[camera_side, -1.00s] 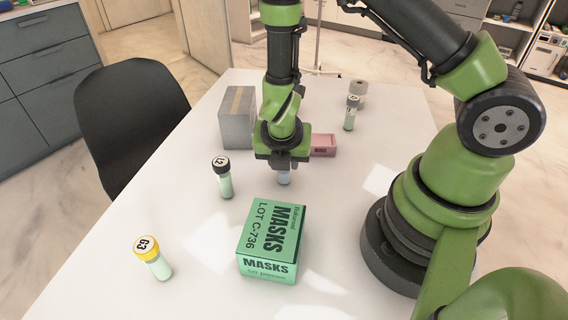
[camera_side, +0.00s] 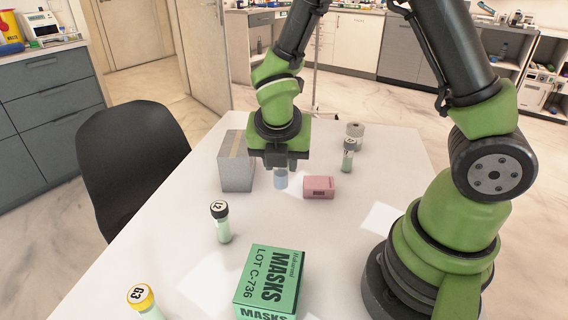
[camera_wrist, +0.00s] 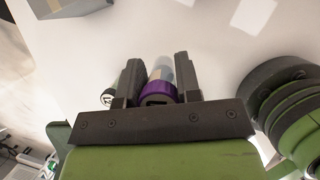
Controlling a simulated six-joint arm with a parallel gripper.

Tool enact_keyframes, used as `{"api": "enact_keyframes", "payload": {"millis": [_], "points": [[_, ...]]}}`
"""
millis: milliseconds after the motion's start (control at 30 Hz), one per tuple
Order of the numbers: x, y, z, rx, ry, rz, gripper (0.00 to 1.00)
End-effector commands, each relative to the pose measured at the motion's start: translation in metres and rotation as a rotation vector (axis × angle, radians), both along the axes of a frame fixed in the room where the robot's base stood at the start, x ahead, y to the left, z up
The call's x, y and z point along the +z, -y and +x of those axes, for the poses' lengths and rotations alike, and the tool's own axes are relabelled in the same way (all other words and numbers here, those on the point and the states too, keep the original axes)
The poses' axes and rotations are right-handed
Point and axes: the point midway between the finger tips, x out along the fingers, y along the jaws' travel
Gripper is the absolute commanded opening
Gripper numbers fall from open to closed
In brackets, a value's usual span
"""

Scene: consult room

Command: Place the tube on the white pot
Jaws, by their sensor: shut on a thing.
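My gripper (camera_side: 281,164) points down over the middle of the table. It is shut on a tube (camera_wrist: 158,90) with a purple cap, gripped near the cap between the two fingers in the wrist view. The tube's pale blue body (camera_side: 281,180) hangs below the fingers in the side view, upright or nearly so. Its cap is hidden there by the fingers. A pale grey-white round pot (camera_side: 355,131) stands at the back right of the table, partly behind a black-capped tube. The held tube is apart from it, to its left and nearer.
A black-capped tube (camera_side: 347,158) stands before the pot. Another black-capped tube (camera_side: 222,225), a yellow-capped tube (camera_side: 142,298) and a green masks box (camera_side: 270,280) are nearer.

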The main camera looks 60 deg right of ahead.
Motion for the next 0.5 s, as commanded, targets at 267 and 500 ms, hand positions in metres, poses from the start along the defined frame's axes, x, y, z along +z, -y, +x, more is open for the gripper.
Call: {"api": "enact_keyframes", "payload": {"millis": [267,500], "points": [[0.015,0.042,0.056,-0.095,0.005,0.004,0.09],[0.032,0.109,0.105,-0.211,0.001,0.004,0.09]]}}
